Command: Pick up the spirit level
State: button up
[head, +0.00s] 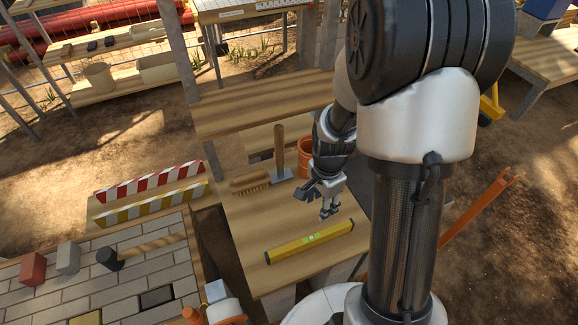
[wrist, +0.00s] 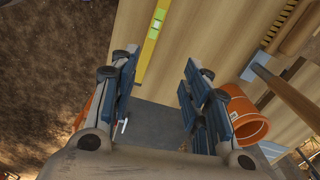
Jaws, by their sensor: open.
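The spirit level (head: 310,242) is a yellow bar with a green vial at its middle. It lies flat on the wooden table near its front edge in the head view. In the wrist view part of the level (wrist: 152,42) shows at the top, ahead of the fingers. My gripper (head: 328,204) is above the table, behind the level and apart from it. In the wrist view my gripper (wrist: 160,92) is open, with nothing between its fingers. The level's far end is cut off by the frame edge in the wrist view.
A brush (head: 250,183), a hammer-like tool (head: 279,155) and an orange bucket (head: 305,158) are behind the level. Striped barriers (head: 150,182) and a paved slab with a mallet (head: 110,258) are to the left. The table top (head: 250,222) around the level is clear.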

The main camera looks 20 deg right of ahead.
jog(key=m+b, duration=0.1)
jog(key=b, duration=0.3)
send_near(319, 235)
jog(key=f, duration=0.5)
jog(key=shift+w+f, duration=0.15)
jog(key=shift+w, duration=0.15)
jog(key=shift+s+f+b, duration=0.1)
jog(key=shift+f+b, duration=0.95)
jog(key=shift+f, duration=2.15)
jog(key=shift+c, duration=0.3)
grip_shut()
